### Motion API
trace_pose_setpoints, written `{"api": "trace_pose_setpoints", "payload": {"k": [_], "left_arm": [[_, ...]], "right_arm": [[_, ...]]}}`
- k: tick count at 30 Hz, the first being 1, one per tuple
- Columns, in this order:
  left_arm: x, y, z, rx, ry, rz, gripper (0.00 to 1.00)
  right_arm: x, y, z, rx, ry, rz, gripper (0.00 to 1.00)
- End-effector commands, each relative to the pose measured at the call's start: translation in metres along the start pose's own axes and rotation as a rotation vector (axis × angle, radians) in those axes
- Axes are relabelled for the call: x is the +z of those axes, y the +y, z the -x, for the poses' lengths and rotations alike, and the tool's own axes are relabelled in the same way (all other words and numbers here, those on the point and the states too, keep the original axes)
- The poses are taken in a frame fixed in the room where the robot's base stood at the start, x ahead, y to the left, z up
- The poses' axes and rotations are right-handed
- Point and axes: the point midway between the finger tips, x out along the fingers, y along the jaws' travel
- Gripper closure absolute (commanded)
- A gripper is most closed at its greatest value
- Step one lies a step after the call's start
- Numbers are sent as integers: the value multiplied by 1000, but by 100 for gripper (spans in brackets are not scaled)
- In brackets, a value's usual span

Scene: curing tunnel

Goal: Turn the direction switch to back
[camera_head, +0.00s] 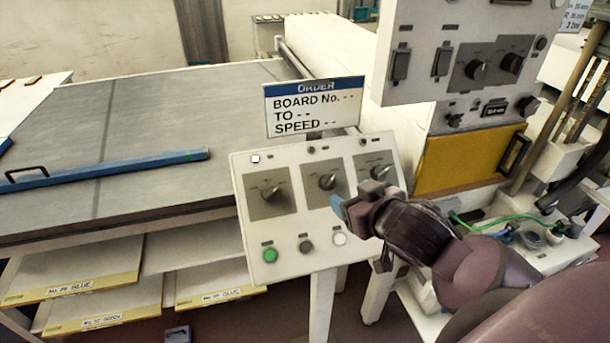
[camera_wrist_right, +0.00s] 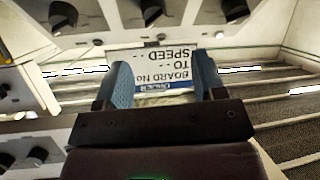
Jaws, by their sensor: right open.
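A white control panel (camera_head: 300,222) stands at the centre of the head view. It carries three black rotary knobs on grey plates: a left knob (camera_head: 270,193), a middle knob (camera_head: 327,181) and a right knob (camera_head: 379,170). Their labels are too small to read, so I cannot tell which is the direction switch. My right gripper (camera_head: 345,206), with blue fingertips, is in front of the panel's right half, below the middle and right knobs. It is open and empty. In the right wrist view its fingers (camera_wrist_right: 163,80) frame the upside-down order sign behind. My left gripper is not in view.
The order sign (camera_head: 314,106) stands behind the panel. A green button (camera_head: 270,255) and two others lie below the knobs. A taller switch panel (camera_head: 464,60) hangs at the upper right. A grey table (camera_head: 130,120) with a blue bar (camera_head: 110,170) fills the left.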

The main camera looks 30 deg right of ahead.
Motion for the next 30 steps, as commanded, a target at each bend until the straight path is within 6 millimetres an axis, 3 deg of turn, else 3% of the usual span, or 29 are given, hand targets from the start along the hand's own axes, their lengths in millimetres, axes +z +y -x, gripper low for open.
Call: {"api": "trace_pose_setpoints", "payload": {"k": [7,21,30], "left_arm": [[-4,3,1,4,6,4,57],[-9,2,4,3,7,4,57],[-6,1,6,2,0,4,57]], "right_arm": [[2,2,-12,9,-12,-37,37],[3,3,-87,9,-12,-35,37],[4,2,-108,8,-12,-35,37]]}}
